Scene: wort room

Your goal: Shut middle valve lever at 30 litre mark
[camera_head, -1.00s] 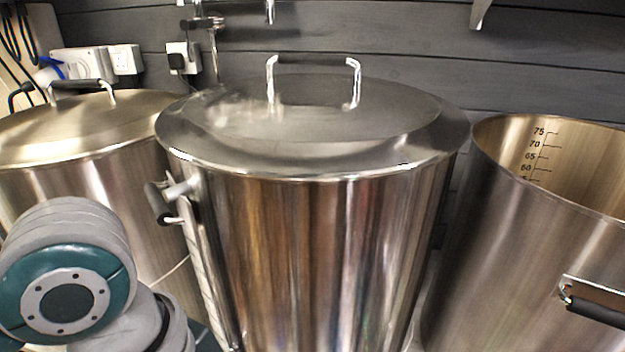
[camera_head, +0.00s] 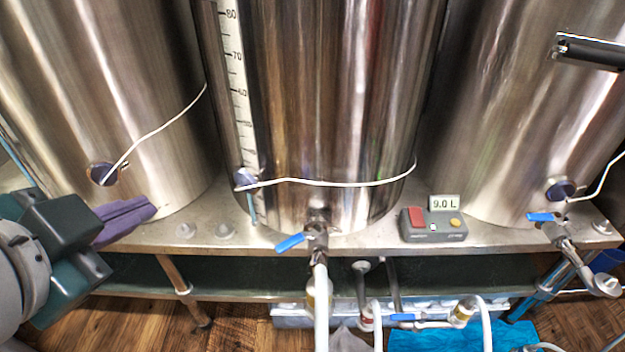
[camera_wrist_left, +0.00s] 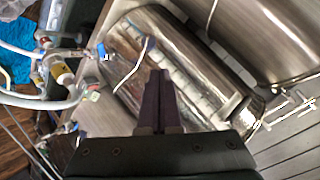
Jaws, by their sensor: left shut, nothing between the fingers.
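The middle valve (camera_head: 317,238) sits low on the middle steel vessel (camera_head: 320,110), with a blue lever (camera_head: 290,243) pointing left and slightly down. A white hose hangs from the valve. A scale strip (camera_head: 240,90) runs up the vessel's left side. My left gripper (camera_head: 152,208) is shut and empty, left of the lever and apart from it, in front of the left vessel. Its dark purple fingers (camera_wrist_left: 158,76) lie together in the left wrist view. My right gripper is out of view.
The left vessel (camera_head: 100,70) and right vessel (camera_head: 540,100) flank the middle one on a steel shelf (camera_head: 385,235). The right vessel has its own blue-levered valve (camera_head: 545,217). Another blue lever (camera_head: 405,317) and white hoses lie below the shelf. A white cable crosses the middle vessel.

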